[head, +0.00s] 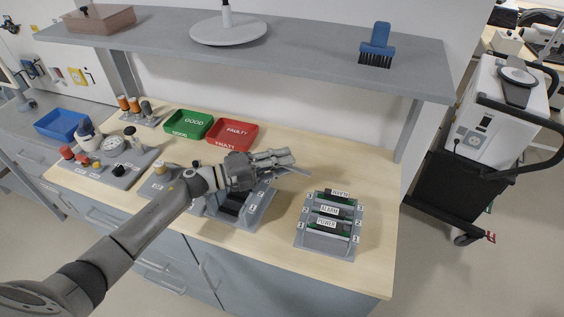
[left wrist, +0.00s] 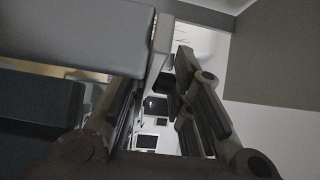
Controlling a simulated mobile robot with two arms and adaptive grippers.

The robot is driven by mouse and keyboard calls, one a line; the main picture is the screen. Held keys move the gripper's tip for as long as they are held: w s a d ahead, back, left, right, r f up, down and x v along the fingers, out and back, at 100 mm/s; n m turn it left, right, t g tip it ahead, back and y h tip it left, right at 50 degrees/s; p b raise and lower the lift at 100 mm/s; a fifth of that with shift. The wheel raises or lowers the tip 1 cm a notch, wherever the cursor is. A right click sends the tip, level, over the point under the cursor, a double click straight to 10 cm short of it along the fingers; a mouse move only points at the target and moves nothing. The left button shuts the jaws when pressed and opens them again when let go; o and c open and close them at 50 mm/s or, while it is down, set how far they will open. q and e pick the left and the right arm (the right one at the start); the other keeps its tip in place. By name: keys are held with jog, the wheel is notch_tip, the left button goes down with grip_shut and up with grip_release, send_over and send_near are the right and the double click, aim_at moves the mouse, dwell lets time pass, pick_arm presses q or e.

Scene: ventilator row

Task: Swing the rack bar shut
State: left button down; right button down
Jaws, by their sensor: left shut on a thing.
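My left gripper (head: 284,160) reaches in from the left over a grey rack (head: 258,212), whose middle and far part my arm hides. The gripper is shut on a thin grey bar (head: 298,171), whose end sticks out to the right of the fingers, raised above the rack. In the left wrist view a grey bar-like piece (left wrist: 159,48) lies between the two fingers (left wrist: 165,95). How far the bar stands from its closed place cannot be told. My right gripper is not in view.
A second grey rack (head: 325,253) with several labelled green cards stands to the right on the wooden bench (head: 376,230). A green bin (head: 188,124) and a red bin (head: 232,134) stand behind my gripper. A shelf (head: 300,47) hangs above the bench's back. Bench room is free between and behind the racks.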

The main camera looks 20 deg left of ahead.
pick_arm(q)
jog(key=m+g+h+b, duration=0.1)
jog(key=m+g+b, duration=0.1)
jog(key=b, duration=0.1)
jog(key=shift+s+a+g+h, duration=0.15)
jog(key=shift+s+g+h, duration=0.15)
jog(key=shift+s+h, duration=0.1)
jog(key=shift+s+r+m+g+h+b, duration=0.3)
jog(key=shift+s+m+g+b, duration=0.1)
jog(key=shift+g+b, duration=0.25)
jog(key=c, duration=1.4)
grip_release()
jog(key=shift+f, duration=0.1)
jog(key=shift+f, duration=0.1)
